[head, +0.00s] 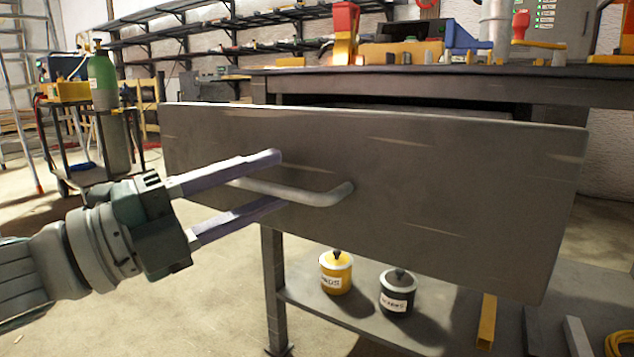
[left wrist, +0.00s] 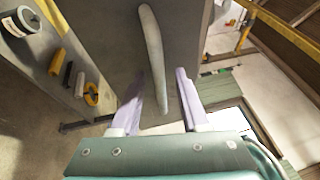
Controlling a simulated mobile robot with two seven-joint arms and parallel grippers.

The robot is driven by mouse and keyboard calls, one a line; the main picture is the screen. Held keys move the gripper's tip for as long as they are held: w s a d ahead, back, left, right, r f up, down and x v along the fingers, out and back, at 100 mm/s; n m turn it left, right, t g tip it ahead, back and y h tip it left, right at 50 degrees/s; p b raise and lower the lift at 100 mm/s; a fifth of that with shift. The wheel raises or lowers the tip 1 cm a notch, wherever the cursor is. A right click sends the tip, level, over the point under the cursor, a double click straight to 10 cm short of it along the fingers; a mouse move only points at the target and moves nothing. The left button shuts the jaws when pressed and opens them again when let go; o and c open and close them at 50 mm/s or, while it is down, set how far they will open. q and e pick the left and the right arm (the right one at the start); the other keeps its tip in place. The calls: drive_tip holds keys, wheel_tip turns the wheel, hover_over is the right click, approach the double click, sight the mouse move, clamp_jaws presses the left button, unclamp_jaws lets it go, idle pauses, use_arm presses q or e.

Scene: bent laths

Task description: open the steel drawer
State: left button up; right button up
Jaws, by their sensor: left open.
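The steel drawer's dark grey front (head: 440,190) fills the middle of the head view. It stands well out in front of the workbench (head: 400,82), with a dark gap behind its top edge. Its pale bar handle (head: 318,198) runs across the front. My left gripper (head: 281,180) is open, with one finger above the handle and one below. In the left wrist view the handle (left wrist: 152,40) runs between the two fingers (left wrist: 168,80). I cannot tell whether either finger touches it. The drawer's inside is hidden. My right gripper is not in view.
A yellow pot (head: 336,275) and a black pot (head: 397,295) stand on the bench's lower shelf (head: 350,318) under the drawer. A cart (head: 70,140) with a green gas cylinder (head: 103,80) stands at the left. Floor is clear left of the bench leg.

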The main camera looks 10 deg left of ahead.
use_arm(q)
drive_tip(key=shift+s+a, duration=0.35)
drive_tip(key=p+v, duration=0.2)
drive_tip(key=v, duration=0.7)
drive_tip(key=shift+f, duration=0.1)
